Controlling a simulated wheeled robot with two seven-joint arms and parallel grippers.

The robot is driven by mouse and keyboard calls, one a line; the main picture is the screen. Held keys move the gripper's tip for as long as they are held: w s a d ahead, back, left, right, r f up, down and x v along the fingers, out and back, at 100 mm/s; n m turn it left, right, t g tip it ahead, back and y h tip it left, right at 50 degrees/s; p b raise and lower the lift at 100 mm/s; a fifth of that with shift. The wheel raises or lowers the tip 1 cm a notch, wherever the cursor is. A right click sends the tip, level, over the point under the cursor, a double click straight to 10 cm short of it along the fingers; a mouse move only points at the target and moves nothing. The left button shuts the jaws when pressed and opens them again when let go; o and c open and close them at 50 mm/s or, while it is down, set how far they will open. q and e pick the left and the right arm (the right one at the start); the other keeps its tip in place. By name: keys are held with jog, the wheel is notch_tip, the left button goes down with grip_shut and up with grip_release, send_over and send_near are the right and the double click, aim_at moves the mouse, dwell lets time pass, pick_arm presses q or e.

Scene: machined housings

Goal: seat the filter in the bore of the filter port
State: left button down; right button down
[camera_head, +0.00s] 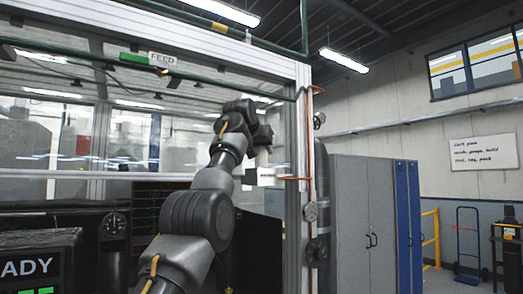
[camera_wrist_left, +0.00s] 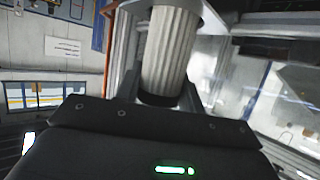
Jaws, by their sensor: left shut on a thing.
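My left gripper (camera_head: 262,142) is raised in front of the framed enclosure in the head view. It is shut on the filter, a pale pleated cylinder (camera_wrist_left: 170,50). In the left wrist view the filter stands between the two fingers, with a dark end near the gripper and a grey disc-like rim around its far end. I cannot tell whether that rim belongs to the filter or to something beyond it. In the head view a small white part of the filter (camera_head: 262,158) shows by the fingers. I cannot make out the filter port or its bore. My right gripper is not in view.
The enclosure's white frame post (camera_head: 298,150) stands close to the right of the left gripper. A green pipe (camera_head: 240,78) runs above, below the FEED sign (camera_head: 162,59). Grey lockers (camera_head: 365,210) stand to the right.

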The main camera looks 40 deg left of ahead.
pick_arm(q)
jog(key=shift+f, duration=0.3)
jog(key=c, duration=0.8)
grip_release()
jog(key=shift+s+d+r+b, duration=0.1)
jog(key=shift+s+b, duration=0.2)
jog(key=shift+b, duration=0.1)
jog(key=b+v, duration=0.3)
jog(key=v, duration=0.7)
jog(key=shift+s+r+b, duration=0.1)
jog(key=shift+s+b, duration=0.05)
jog(key=shift+b, duration=0.25)
